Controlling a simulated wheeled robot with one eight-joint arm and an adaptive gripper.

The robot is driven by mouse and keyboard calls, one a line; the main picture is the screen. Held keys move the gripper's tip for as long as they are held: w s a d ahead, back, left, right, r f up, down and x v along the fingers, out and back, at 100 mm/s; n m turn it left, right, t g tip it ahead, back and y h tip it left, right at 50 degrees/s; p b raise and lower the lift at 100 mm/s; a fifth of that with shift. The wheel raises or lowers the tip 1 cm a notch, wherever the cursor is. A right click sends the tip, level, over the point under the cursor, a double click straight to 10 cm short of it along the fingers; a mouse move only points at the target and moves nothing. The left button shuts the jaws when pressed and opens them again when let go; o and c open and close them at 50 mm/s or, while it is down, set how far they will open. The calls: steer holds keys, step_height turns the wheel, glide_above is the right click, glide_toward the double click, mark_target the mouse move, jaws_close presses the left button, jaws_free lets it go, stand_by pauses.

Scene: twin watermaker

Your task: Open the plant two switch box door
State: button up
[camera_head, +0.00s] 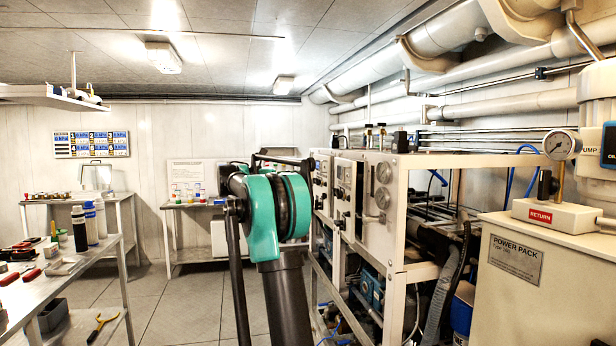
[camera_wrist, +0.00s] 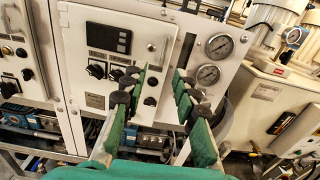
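A white switch box door (camera_wrist: 75,45) with a dark display and several black knobs faces me in the wrist view. It looks shut. A second box with knobs (camera_wrist: 20,62) stands left of it; no label is readable, so I cannot tell which is plant two. My gripper (camera_wrist: 161,76) is open and empty, its green-padded fingers on either side of the nearer door's right edge. I cannot tell whether they touch it. In the head view the boxes show edge-on in the white front (camera_head: 345,190), partly behind my green and black arm; my fingers are hidden there.
Two round gauges (camera_wrist: 213,60) sit on the panel right of the door. The power pack cabinet (camera_head: 520,275) stands at the right. Pipes and blue pumps fill the frame under the boxes. A workbench with tools (camera_head: 45,290) is on the left; the floor (camera_head: 185,300) between is clear.

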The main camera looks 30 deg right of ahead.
steer(key=v, duration=0.5)
steer(key=shift+w+a, duration=0.25)
steer(key=shift+w, duration=0.1)
steer(key=shift+c, duration=0.6)
